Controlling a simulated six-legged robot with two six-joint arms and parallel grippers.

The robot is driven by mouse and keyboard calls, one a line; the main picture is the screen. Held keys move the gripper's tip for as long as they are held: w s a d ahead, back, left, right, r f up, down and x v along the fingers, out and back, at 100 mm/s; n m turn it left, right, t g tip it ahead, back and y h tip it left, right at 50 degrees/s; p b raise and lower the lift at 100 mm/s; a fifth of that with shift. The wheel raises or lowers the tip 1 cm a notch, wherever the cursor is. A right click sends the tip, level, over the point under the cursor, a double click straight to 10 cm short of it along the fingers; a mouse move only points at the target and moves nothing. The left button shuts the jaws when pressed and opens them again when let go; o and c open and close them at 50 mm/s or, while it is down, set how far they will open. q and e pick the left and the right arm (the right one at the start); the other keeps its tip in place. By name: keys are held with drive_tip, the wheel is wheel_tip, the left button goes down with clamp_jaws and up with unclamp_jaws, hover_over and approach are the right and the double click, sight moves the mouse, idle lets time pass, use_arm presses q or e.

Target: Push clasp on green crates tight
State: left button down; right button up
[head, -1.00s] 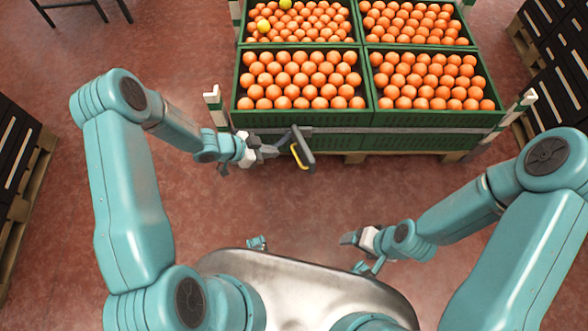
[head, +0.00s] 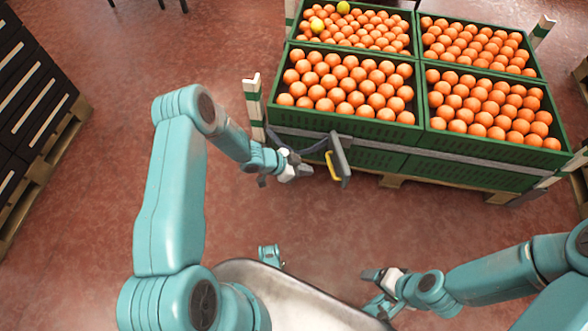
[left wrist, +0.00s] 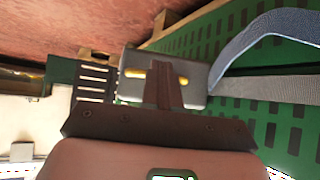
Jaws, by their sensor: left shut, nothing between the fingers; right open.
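The green crates (head: 345,129) hold oranges and stand stacked on a wooden pallet. A grey strap (head: 460,163) runs along their front. The dark clasp (head: 341,157) with a yellow handle hangs at the strap in front of the left crates, tilted. My left gripper (head: 304,171) is just left of the clasp, shut and empty. In the left wrist view its dark fingers (left wrist: 163,88) overlap the clasp (left wrist: 195,80); I cannot tell if they touch. A loose bluish strap end (left wrist: 262,30) curves beside it. My right gripper (head: 371,275) is open and empty, low and away from the crates.
A white and green corner post (head: 254,105) stands at the crates' left corner, close to my left forearm. Dark crates on a pallet (head: 35,100) stand at the far left. The red floor (head: 270,215) before the crates is clear.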

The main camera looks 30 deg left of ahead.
use_arm(q)
drive_tip(key=shift+w+d+f+b, duration=0.1)
drive_tip(key=shift+w+d+b, duration=0.15)
drive_tip(key=shift+w+d, duration=0.65)
drive_tip(key=shift+w+d+b, duration=0.25)
drive_tip(key=shift+w+d, duration=0.45)
drive_tip(key=shift+d, duration=0.3)
